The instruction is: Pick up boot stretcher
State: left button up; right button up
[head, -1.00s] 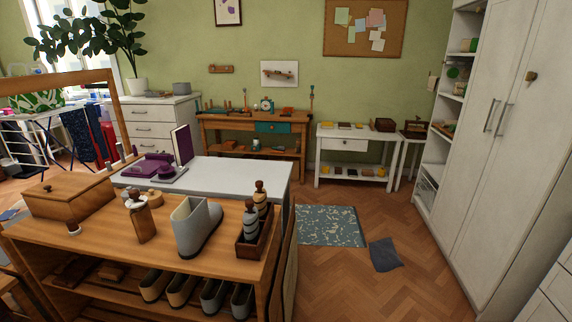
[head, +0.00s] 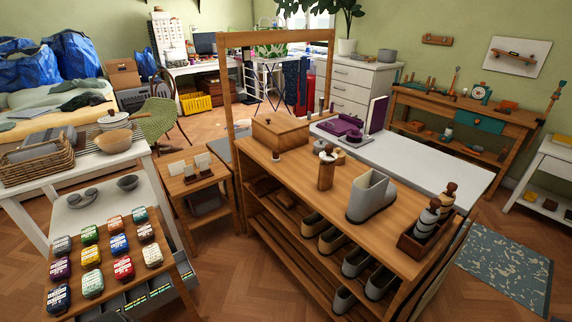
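On the wooden bench (head: 300,183) in the head view stands a light grey boot (head: 369,200), upright. At the bench's right end, a small dark wooden box (head: 409,247) holds two grey-and-dark pieces with round brown knobs (head: 428,215); they may be the boot stretchers, but I cannot tell for sure. A brown wooden block with a dark knob (head: 326,172) stands left of the boot. Neither of my grippers is in view.
A lidded wooden box (head: 280,140) sits on the bench's left end. Several shoes (head: 332,240) fill its lower shelf. A white table (head: 455,178) stands behind the bench. A rack of colourful packs (head: 120,268) is at the front left. Floor is open between rack and bench.

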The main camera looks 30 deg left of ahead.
aim_at(327, 170)
jog(key=u, duration=0.75)
